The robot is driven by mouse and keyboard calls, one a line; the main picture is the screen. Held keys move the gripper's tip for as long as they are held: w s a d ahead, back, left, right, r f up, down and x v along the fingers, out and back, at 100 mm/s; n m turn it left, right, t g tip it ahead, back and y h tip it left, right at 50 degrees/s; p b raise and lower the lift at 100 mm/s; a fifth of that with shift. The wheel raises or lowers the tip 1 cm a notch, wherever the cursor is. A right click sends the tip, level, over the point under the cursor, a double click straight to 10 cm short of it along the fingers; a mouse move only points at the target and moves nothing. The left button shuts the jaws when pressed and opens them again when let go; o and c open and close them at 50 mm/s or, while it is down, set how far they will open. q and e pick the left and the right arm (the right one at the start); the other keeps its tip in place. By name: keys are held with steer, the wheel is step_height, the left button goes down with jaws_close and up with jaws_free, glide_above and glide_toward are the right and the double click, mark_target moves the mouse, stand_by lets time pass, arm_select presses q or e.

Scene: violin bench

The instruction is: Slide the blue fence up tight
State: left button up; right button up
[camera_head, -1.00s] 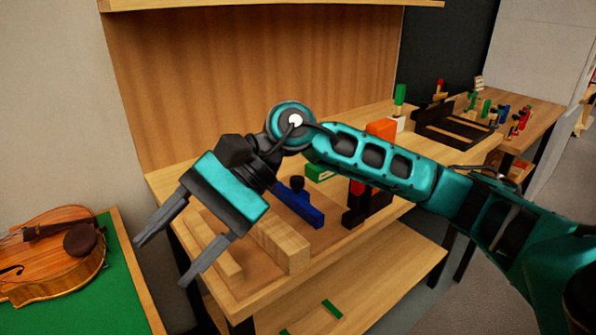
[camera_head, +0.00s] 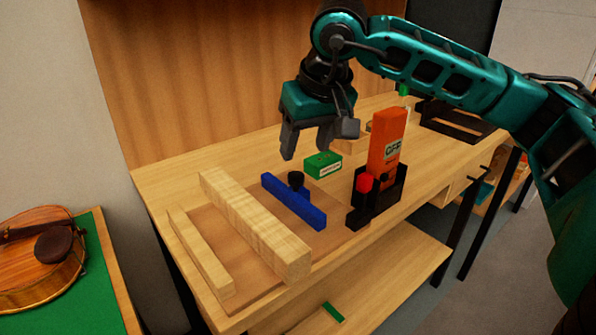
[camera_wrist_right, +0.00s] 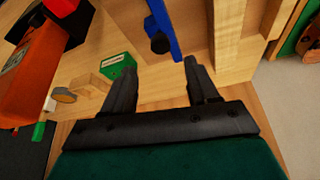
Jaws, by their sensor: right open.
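The blue fence (camera_head: 293,202) with its black knob (camera_head: 296,181) lies on a brown board (camera_head: 225,237) on the bench. It is to the right of a thick pale wood block (camera_head: 250,222), with a gap of bare board between them. My right gripper (camera_head: 316,149) is open and empty, above the bench behind the fence. In the right wrist view, the fence (camera_wrist_right: 161,22) shows at the top, beyond and between the two open fingertips (camera_wrist_right: 160,68), not touched by them. My left gripper is not in view.
A thin wood strip (camera_head: 198,255) lies left of the block. A green box (camera_head: 323,164) stands behind the fence. A black holder (camera_head: 382,196) with an orange box (camera_head: 387,140) stands to its right. A violin (camera_head: 40,255) lies on a green-topped table at left.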

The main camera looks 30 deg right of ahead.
mark_target(297, 175)
steer(key=x, duration=0.7)
steer(key=shift+w+f+b, duration=0.1)
steer(key=shift+f+b, duration=0.1)
steer(key=shift+b, duration=0.2)
steer(key=shift+c, duration=0.3)
jaws_close()
